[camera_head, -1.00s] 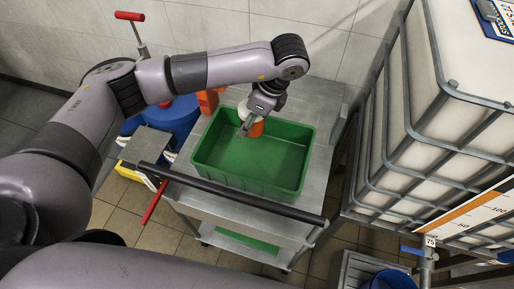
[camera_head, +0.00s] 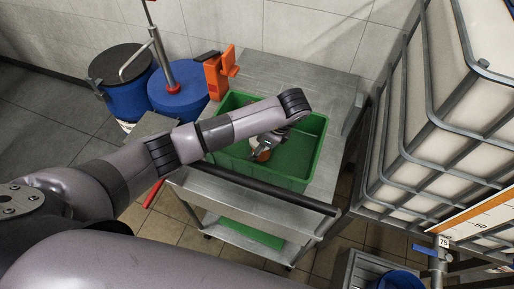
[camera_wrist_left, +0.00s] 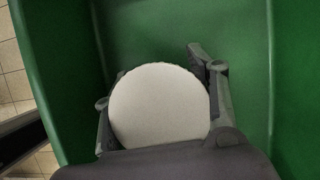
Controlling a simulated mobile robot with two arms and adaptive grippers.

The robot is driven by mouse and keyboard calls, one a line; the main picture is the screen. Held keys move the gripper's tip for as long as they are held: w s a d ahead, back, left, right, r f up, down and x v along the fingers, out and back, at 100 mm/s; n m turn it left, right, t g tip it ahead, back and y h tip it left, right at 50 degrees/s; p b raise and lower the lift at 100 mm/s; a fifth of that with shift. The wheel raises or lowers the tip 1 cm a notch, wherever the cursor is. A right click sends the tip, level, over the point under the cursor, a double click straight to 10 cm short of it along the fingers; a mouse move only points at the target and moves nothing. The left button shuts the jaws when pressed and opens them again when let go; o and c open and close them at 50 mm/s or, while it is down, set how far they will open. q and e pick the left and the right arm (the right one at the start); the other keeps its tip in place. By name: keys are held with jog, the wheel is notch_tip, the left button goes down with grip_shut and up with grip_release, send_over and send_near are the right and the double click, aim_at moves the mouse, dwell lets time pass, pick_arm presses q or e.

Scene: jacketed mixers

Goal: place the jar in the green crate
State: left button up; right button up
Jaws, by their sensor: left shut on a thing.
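The green crate (camera_head: 306,152) stands on a grey metal cart, open side up. My left gripper (camera_head: 264,147) reaches down inside the crate, left of its middle, and is shut on the jar (camera_head: 262,155). The jar shows a white top and an orange-brown side in the head view. In the left wrist view the jar's round white lid (camera_wrist_left: 160,104) sits between the two fingers (camera_wrist_left: 162,110), with green crate walls (camera_wrist_left: 255,60) around. Whether the jar touches the crate floor is hidden. My right gripper is not in view.
An orange holder (camera_head: 220,73) stands on the cart (camera_head: 300,75) behind the crate. Blue drums (camera_head: 178,92) stand to the left. A large caged white tank (camera_head: 425,130) stands close on the right. A dark handle bar (camera_head: 270,188) runs along the cart's front.

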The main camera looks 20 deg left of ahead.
pick_arm(q)
jog(key=shift+f, duration=0.45)
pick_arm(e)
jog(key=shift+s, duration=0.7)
pick_arm(q)
jog(key=o, duration=1)
jog(key=shift+f, duration=0.1)
jog(key=o, duration=0.5)
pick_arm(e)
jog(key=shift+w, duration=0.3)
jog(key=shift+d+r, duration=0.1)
pick_arm(q)
jog(key=v, duration=0.3)
jog(key=p+v, duration=0.2)
jog(key=v, duration=0.6)
jog(key=shift+p, duration=0.3)
jog(key=shift+d+r, duration=0.2)
jog(key=shift+r, duration=0.35)
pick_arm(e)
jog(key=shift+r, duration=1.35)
